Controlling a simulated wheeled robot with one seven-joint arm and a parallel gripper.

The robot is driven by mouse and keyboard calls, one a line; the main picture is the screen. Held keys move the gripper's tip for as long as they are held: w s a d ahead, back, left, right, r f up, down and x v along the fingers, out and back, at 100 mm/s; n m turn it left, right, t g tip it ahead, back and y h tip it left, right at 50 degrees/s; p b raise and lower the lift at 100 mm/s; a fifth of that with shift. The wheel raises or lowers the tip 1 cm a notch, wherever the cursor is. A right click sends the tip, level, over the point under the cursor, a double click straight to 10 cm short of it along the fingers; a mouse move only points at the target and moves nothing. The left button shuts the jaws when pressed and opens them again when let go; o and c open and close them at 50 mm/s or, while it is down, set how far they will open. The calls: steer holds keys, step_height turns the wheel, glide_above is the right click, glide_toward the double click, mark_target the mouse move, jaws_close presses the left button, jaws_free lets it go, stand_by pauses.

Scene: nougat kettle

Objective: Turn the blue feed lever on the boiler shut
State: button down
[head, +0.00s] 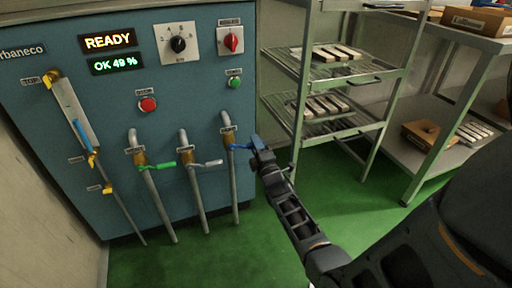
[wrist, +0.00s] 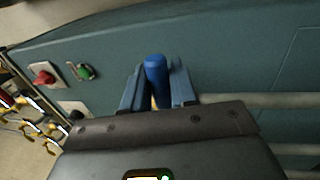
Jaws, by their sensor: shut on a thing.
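The boiler (head: 105,185) is a blue-grey cabinet at the left of the head view. Its blue feed lever (head: 239,147) sits on the rightmost of the front pipes and points right, roughly level. My gripper (head: 260,153) is at the lever's outer end. In the wrist view the blue lever end (wrist: 156,75) stands between the two fingers of my gripper (wrist: 158,88), which are shut on it. The fingers partly hide the lever, and the valve body under it is hidden in the wrist view.
A green lever (head: 160,164) and a grey-white lever (head: 208,163) sit on the pipes to the left. Above are a red button (head: 148,104), a green button (head: 235,83) and a red switch (head: 232,40). A wire rack (head: 330,125) stands right of the boiler. Green floor is clear in front.

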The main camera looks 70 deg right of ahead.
stand_by(0.4)
steer(key=c, duration=1)
jaws_free()
steer(key=shift+c, duration=0.2)
steer(key=p+v, duration=0.1)
steer(key=v, duration=0.6)
steer(key=shift+s+a+p, duration=0.25)
steer(key=shift+a+p, duration=0.05)
